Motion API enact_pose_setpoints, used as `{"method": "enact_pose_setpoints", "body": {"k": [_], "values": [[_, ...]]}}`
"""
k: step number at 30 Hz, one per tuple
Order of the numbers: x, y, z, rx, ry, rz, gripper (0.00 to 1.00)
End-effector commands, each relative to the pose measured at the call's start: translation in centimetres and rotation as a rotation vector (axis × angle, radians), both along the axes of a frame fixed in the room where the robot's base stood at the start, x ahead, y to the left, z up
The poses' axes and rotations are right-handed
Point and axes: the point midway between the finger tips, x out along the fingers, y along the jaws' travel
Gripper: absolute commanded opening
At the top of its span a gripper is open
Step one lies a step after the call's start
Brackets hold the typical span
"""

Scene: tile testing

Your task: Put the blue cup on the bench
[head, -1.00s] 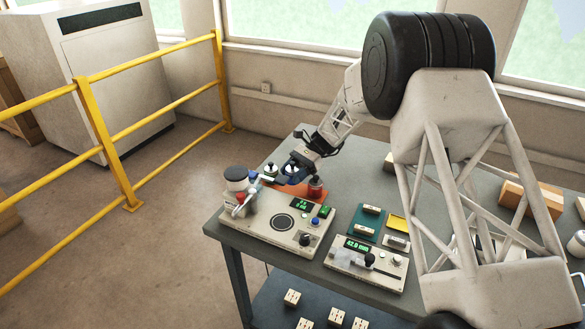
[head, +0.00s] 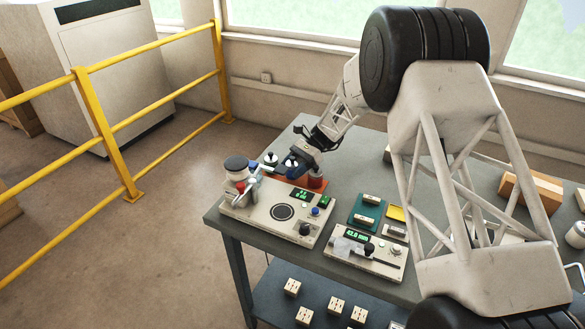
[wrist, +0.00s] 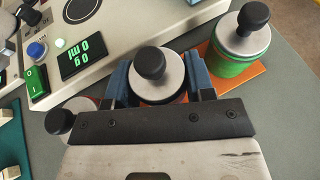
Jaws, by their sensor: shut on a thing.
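My gripper (wrist: 157,88) has its blue fingers on both sides of a cup (wrist: 155,72) with a pale lid and black knob. I take this for the blue cup; the fingers and palm hide most of its side, so its colour is hard to tell. In the head view my gripper (head: 293,167) is low over the orange tray on the bench (head: 345,141). A green cup (wrist: 239,46) stands to the right in the wrist view. A cup with a red side (wrist: 62,119) is partly hidden by my palm at left.
The orange tray (wrist: 262,82) lies under the cups. A tester with a green display (wrist: 74,50) is close beside the held cup. A second device (head: 366,254) and a green tray (head: 367,212) are to the right. A yellow rail (head: 102,119) stands left of the bench.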

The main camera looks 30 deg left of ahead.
Motion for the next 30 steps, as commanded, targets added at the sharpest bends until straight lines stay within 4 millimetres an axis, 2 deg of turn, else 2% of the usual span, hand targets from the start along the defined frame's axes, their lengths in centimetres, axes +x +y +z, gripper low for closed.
{"method": "enact_pose_setpoints", "body": {"k": [17,18,21,24,30], "values": [[0.01,0.01,-0.78,0.0,0.0,0.0,0.17],[0.01,0.01,-0.78,0.001,0.0,0.0,0.52],[0.01,0.01,-0.77,0.001,0.0,0.0,0.67],[0.01,0.01,-0.78,0.0,0.0,0.0,0.79],[0.01,-0.01,-0.82,0.0,0.0,0.0,0.79]]}}
